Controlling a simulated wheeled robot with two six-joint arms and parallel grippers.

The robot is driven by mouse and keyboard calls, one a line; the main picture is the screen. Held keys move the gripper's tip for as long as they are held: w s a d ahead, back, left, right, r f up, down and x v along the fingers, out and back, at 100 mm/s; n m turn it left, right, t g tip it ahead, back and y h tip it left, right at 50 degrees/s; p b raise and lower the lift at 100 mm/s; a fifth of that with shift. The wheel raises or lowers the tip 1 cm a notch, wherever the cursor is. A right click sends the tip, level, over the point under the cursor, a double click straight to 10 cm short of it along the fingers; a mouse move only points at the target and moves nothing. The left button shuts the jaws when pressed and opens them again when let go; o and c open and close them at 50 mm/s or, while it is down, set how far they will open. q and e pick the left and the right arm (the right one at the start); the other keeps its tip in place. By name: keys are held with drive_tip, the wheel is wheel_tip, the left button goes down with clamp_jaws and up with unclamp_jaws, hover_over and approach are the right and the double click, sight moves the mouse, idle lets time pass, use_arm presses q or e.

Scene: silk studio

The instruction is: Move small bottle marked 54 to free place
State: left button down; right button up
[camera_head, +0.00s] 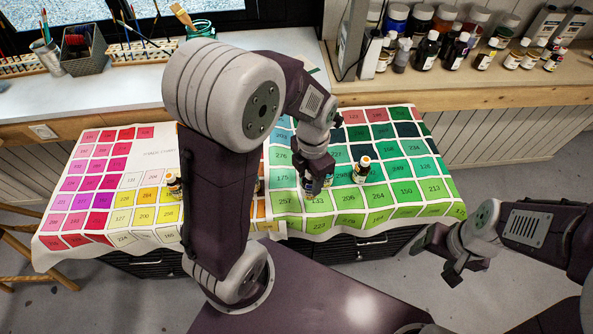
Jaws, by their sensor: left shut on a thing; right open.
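My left gripper (316,172) points down over the green squares of the colour chart cloth (437,190). It is shut on a small bottle (312,187), mostly hidden by the fingers; I cannot tell whether it touches the cloth. A small bottle with an orange-and-white top (361,169) stands just to its right. Another small bottle (174,184) stands by the yellow squares, left of my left arm. No bottle's number is readable. My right gripper (436,258) is open and empty, in front of the cloth's right part.
My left arm hides the middle of the cloth. Numbered squares right of the bottles, such as 150 (406,190), are clear. A back shelf (480,97) holds several dark bottles (428,50). A pencil basket (84,50) and a brush jar (200,29) stand at the back left.

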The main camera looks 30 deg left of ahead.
use_arm(q)
drive_tip(key=shift+s+a+f, duration=0.15)
drive_tip(key=shift+a+f, duration=0.05)
drive_tip(key=shift+a, duration=0.3)
drive_tip(key=shift+s+a+f, duration=0.15)
drive_tip(key=shift+a+f, duration=0.05)
drive_tip(key=shift+a, duration=0.3)
drive_tip(key=w+a+f, duration=0.2)
drive_tip(key=f, duration=0.1)
drive_tip(key=w+a+f, duration=0.2)
drive_tip(key=a+f, duration=0.1)
drive_tip(key=w+a+f, duration=0.2)
drive_tip(key=f, duration=0.1)
drive_tip(key=shift+a+f, duration=0.1)
drive_tip(key=shift+a, duration=0.2)
drive_tip(key=shift+w+f, duration=0.2)
drive_tip(key=shift+f, duration=0.2)
drive_tip(key=shift+s, duration=0.1)
use_arm(e)
drive_tip(key=shift+s, duration=0.55)
drive_tip(key=shift+s+f, duration=0.1)
